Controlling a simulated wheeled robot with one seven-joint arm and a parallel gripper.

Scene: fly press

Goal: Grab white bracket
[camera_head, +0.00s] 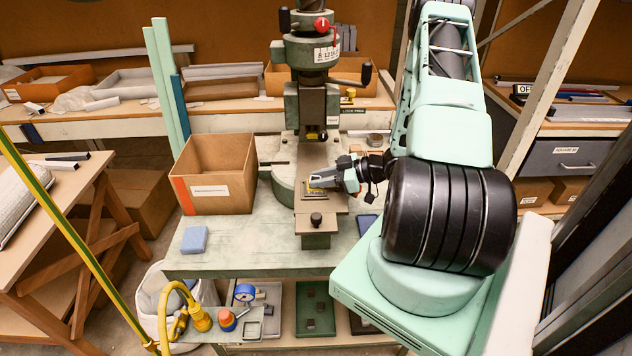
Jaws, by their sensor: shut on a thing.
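My gripper (322,180) reaches in from the right, low over the fly press bed. It is shut on a small pale part at its fingertips, by the fixture (313,193) below the press ram. The part is too small and too covered by the fingers for me to tell its shape or confirm that it is the white bracket. I make out no other white bracket on the press table (240,255). The green fly press (312,85) stands behind the gripper, its ram above the bed.
An open cardboard box (216,172) stands left of the press, with a blue block (194,240) in front of it. Trays with small parts, including a green tray (315,310), lie on a lower shelf. The table's front left is mostly clear.

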